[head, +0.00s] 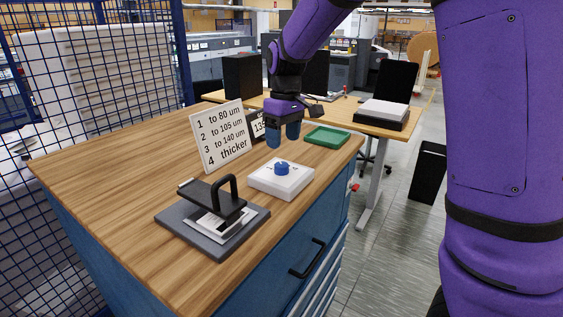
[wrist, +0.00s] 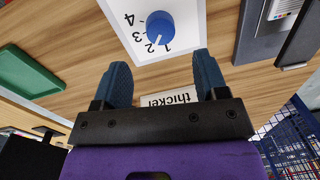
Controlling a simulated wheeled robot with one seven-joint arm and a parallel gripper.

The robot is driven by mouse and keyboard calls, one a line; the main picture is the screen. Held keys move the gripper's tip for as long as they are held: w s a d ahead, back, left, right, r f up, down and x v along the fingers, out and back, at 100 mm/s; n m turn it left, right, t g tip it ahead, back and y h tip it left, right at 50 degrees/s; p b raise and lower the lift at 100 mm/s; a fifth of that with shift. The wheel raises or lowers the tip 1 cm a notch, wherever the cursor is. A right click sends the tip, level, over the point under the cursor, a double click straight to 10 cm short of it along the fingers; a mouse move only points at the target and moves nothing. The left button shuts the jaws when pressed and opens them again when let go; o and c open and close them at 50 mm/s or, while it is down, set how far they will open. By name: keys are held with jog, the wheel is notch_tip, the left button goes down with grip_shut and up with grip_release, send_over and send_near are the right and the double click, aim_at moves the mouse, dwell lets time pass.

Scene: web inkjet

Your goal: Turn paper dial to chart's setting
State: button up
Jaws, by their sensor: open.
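The blue paper dial (head: 282,168) sits on a white box (head: 264,182) on the wooden cabinet top. In the wrist view the dial (wrist: 160,25) has 1 to 4 printed beside it; its white mark faces the 1–2 side, exact number unclear. The white chart (head: 220,136) reads 1 to 80 um, 2 to 105 um, 3 to 140 um, 4 thicker. A dark display (head: 257,126) behind it shows 135, partly hidden by my gripper. My gripper (head: 283,137) is open and empty, above and behind the dial, fingers pointing down; its blue fingers (wrist: 160,68) are apart, touching nothing.
A grey plate (head: 175,228) with a black-handled clamp and printed card stands in front of the white box. A green tray (head: 327,136) lies behind the box on the right. The wood left of the chart is clear. A blue mesh fence borders the left.

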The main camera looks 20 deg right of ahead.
aim_at(282, 164)
jog(key=f, duration=0.7)
jog(key=shift+s+a+f, duration=0.1)
jog(key=shift+a+f, duration=0.1)
jog(key=c, duration=0.9)
